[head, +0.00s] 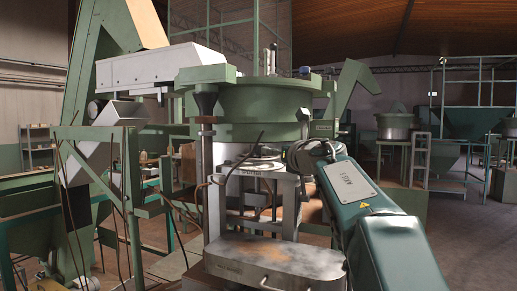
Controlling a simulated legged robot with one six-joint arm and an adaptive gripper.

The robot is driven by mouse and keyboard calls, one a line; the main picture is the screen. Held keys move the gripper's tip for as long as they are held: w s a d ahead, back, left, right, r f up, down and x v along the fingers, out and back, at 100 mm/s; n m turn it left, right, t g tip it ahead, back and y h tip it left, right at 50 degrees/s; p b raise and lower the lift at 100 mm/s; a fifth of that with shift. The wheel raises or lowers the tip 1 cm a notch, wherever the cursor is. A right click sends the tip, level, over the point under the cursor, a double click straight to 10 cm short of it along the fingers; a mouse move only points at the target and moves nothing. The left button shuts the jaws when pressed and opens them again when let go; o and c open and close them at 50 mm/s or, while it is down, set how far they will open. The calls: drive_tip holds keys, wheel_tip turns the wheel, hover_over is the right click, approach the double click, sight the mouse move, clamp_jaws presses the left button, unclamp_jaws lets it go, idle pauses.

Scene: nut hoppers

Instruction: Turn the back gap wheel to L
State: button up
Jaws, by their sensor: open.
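My arm reaches in from the lower right. My gripper (292,155) is at its far end, beside the middle of the green and grey machine, under its round green bowl (265,98). The gripper is small and seen from behind; it is open, and I see nothing held in it. A pale round disc (258,165) lies just left of the gripper, on the machine's grey block. I cannot tell whether this is a gap wheel or whether the gripper touches it. No L mark or wheel scale can be read.
A worn metal cover (270,252) with a front handle stands low in front. Thin cables hang at the machine's left. A white chute box (158,70) and green framework (95,165) crowd the left. More hoppers (396,125) stand at the right behind open floor (455,230).

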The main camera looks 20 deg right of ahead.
sight(259, 147)
drive_tip(key=w, duration=0.7)
drive_tip(key=w+a, duration=0.1)
drive_tip(key=w, duration=0.2)
drive_tip(key=shift+w+f, duration=0.25)
drive_tip(key=shift+w, duration=0.15)
drive_tip(key=c, duration=1.1)
